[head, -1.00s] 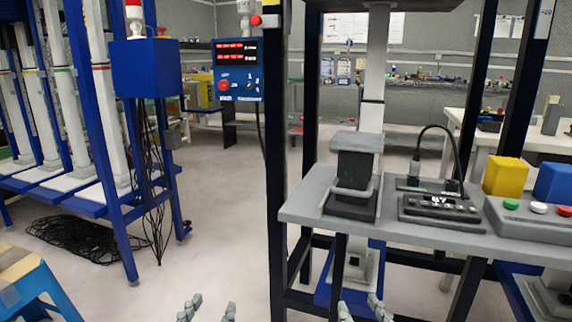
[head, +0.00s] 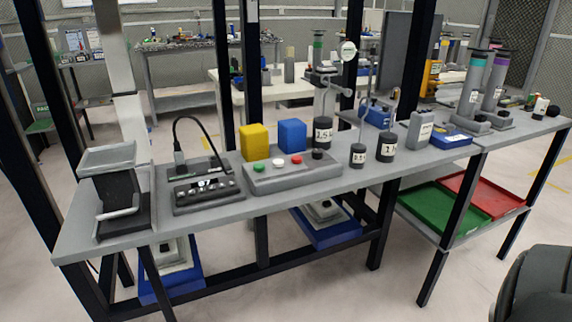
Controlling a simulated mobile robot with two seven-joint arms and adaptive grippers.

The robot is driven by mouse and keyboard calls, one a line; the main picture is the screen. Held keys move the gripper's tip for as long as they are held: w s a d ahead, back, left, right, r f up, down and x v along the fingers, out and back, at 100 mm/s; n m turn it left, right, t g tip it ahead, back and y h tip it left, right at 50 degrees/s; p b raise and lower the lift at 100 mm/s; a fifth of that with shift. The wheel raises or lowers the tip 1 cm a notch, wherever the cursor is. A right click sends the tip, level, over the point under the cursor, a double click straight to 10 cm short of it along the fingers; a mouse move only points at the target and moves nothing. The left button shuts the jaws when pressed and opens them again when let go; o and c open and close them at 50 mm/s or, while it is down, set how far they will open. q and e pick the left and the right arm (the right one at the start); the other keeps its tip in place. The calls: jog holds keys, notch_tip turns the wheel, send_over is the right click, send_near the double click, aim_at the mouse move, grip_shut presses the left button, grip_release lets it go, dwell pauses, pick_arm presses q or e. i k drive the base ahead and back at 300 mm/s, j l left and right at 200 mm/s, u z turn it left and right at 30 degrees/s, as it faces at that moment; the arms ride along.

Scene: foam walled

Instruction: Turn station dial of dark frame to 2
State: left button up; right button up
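The dark frame (head: 252,70) has black posts rising around a grey workbench (head: 105,235). A grey control box (head: 262,182) lies on the bench with green, white and red buttons along its top. A black knob (head: 318,155), which looks like the station dial, sits at the box's right end. Its markings and setting are too small to read.
Black weights (head: 388,148) and a yellow block (head: 254,142) and blue block (head: 291,135) stand near the box. Green (head: 445,212) and red (head: 480,194) trays lie on the lower shelf at right. A dark rounded shape (head: 540,285) fills the lower right corner. Floor in front is clear.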

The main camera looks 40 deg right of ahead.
aim_at(317, 154)
jog(key=z, duration=1.2)
jog(key=k+l, duration=0.1)
